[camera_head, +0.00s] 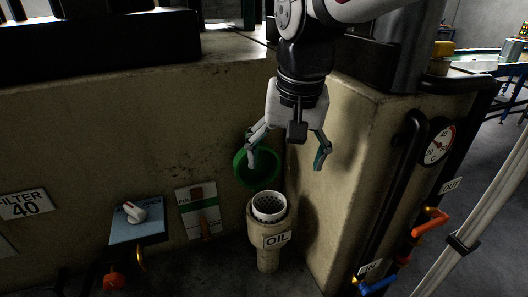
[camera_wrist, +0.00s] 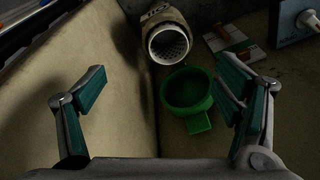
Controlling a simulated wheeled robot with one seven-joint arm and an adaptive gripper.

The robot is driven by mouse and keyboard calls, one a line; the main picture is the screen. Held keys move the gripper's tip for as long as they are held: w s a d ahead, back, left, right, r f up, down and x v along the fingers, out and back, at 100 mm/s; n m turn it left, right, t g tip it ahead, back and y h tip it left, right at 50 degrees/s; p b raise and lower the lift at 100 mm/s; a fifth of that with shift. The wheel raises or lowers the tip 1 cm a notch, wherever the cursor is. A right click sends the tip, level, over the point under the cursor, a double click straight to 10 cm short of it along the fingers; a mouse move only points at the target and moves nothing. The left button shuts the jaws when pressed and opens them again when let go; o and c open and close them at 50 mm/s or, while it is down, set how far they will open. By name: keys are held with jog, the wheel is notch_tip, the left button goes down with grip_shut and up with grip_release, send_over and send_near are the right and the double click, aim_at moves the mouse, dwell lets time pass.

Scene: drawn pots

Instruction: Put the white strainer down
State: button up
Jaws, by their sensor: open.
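The white strainer (camera_head: 269,207) is a perforated cup seated in the mouth of a beige pot marked OIL (camera_head: 265,232). In the wrist view the strainer (camera_wrist: 169,45) shows inside the pot's rim, beyond the fingers. My gripper (camera_head: 288,157) is open and empty, above the pot and apart from the strainer. In the wrist view its two fingers (camera_wrist: 160,104) are spread wide with nothing between them in contact. A green round cup with a tab (camera_wrist: 187,92) lies beyond the fingers; in the head view the green cup (camera_head: 257,166) is partly behind the left finger.
A beige wall corner (camera_head: 335,170) stands close to the right of my gripper. A blue panel with a white knob (camera_head: 137,222) and a green-and-white card (camera_head: 198,212) are to the left. A gauge (camera_head: 439,143), pipes and an orange valve (camera_head: 430,217) are at the right.

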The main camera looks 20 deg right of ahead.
jog(key=s+r+n+t, duration=0.1)
jog(key=s+n+t, duration=0.2)
jog(key=s, duration=0.7)
jog(key=shift+n, duration=1.1)
jog(key=shift+s, duration=0.1)
